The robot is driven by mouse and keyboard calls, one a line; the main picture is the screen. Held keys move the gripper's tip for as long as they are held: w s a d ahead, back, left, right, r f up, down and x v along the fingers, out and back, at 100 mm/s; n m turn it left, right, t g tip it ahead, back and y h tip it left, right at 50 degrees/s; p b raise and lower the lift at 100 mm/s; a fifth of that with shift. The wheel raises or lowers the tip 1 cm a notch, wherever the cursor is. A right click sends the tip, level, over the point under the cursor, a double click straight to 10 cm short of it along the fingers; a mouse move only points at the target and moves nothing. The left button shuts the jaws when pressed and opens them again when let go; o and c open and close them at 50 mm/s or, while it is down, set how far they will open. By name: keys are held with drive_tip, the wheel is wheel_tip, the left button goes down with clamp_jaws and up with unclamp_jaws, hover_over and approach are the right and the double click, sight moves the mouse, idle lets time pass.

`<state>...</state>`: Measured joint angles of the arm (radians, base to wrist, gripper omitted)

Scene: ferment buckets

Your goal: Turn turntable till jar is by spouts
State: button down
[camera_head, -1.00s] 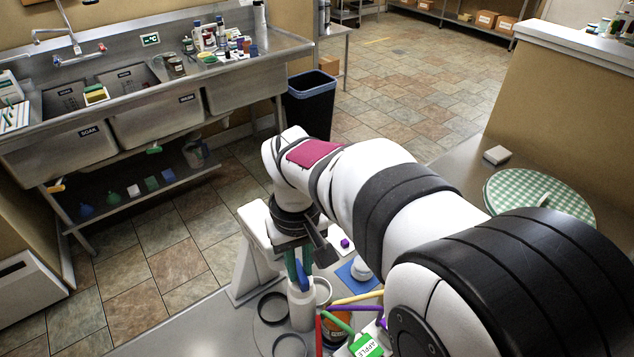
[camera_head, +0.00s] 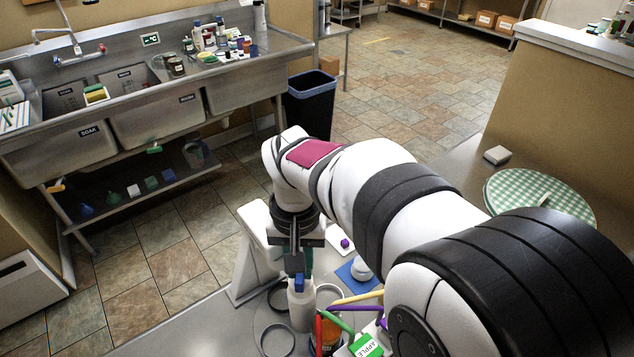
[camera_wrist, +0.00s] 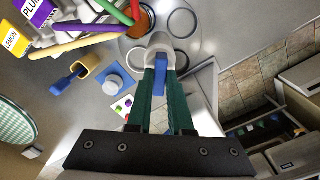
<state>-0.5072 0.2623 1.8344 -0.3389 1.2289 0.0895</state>
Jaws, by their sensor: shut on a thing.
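The red spout (camera_wrist: 135,10) and green spout (camera_wrist: 116,14) end at or over the jar. Purple (camera_wrist: 85,28) and yellow (camera_wrist: 75,46) spouts lie beside them.
Bottles labelled APPLE (camera_head: 366,345), PLUM (camera_wrist: 38,12) and LEMON (camera_wrist: 13,42) stand by the spouts. A blue square with a round white item (camera_wrist: 112,86) and a yellow cup (camera_wrist: 85,66) lie nearby. A green checked round (camera_head: 540,198) lies further right.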

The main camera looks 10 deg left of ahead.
drive_tip(key=shift+m, duration=0.5)
idle(0.3)
drive_tip(key=c, duration=0.8)
unclamp_jaws()
wheel_tip(320, 180, up, 16)
drive_tip(key=shift+f, duration=0.1)
drive_tip(key=s+d+f+m, duration=0.2)
drive_tip(key=s+d+f, duration=0.2)
drive_tip(key=s, duration=0.2)
drive_tip(key=s+d+f+m+y, duration=0.1)
drive_tip(key=s+d+f, duration=0.4)
drive_tip(key=s, duration=0.1)
drive_tip(key=s+d+f+m, duration=0.2)
drive_tip(key=s+d+f, duration=0.3)
drive_tip(key=s, duration=0.2)
drive_tip(key=shift+d+f+m+y, duration=0.1)
drive_tip(key=shift+d+m+y, duration=0.05)
drive_tip(key=shift+m+y, duration=0.2)
